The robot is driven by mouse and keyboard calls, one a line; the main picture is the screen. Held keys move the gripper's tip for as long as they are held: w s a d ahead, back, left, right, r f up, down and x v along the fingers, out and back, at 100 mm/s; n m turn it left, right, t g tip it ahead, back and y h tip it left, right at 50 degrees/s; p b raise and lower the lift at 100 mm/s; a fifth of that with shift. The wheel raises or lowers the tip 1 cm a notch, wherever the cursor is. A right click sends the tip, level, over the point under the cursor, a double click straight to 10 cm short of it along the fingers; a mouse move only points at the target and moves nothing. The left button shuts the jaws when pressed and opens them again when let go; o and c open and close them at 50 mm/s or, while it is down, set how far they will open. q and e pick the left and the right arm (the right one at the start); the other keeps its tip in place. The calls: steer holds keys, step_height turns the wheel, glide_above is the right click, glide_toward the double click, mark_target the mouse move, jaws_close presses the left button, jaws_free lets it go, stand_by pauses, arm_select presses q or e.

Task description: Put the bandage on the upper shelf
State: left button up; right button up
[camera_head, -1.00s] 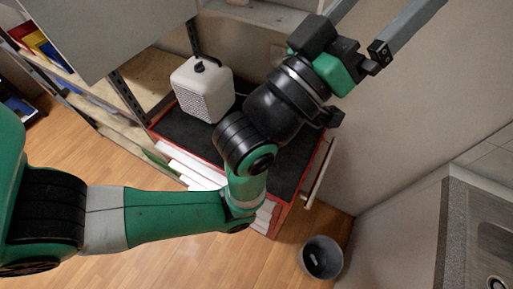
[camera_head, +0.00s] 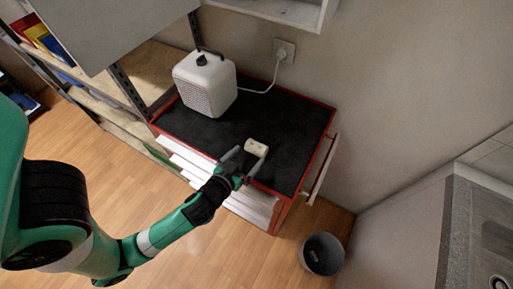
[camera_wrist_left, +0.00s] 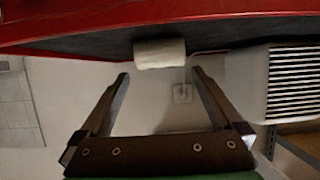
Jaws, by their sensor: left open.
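The bandage, a small cream roll (camera_head: 256,147), lies on the black top of the red cart (camera_head: 285,112), near its front edge. It also shows in the left wrist view (camera_wrist_left: 160,53), just past the fingertips and between their lines. My left gripper (camera_head: 247,158) is open, with its fingers pointing at the roll from the cart's front side. In the left wrist view my left gripper (camera_wrist_left: 160,75) has nothing between its fingers. A white wall shelf (camera_head: 285,10) shows only its lower part at the top of the head view. My right gripper is out of view.
A white heater (camera_head: 205,82) stands at the back left of the cart top, its cord running to a wall socket (camera_head: 284,51). A shelving rack (camera_head: 150,75) stands at left. A grey bin (camera_head: 321,254) is on the floor. The cart top's right side is clear.

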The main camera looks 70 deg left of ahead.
mark_target(255, 148)
arm_select(q)
steer(key=x, duration=0.5)
steer(key=shift+w+r, duration=0.1)
steer(key=b+x, duration=0.1)
steer(key=x, duration=0.4)
steer(key=shift+w+a+r, duration=0.1)
steer(key=shift+w+a, duration=0.05)
steer(key=c, duration=1.1)
steer(key=shift+r+p, duration=0.75)
steer(key=shift+r, duration=1.2)
steer(key=r+p+v, duration=0.1)
steer(key=p+v, duration=0.3)
steer(key=v, duration=0.1)
steer(key=w+p+v, duration=0.1)
steer(key=p+v, duration=0.3)
steer(key=v, duration=0.2)
steer(key=w+r+p+v, duration=0.1)
steer(key=p+v, duration=0.4)
steer(key=shift+s+d+r, duration=0.15)
steer(key=shift+d+r, duration=0.25)
steer(key=shift+d, duration=0.1)
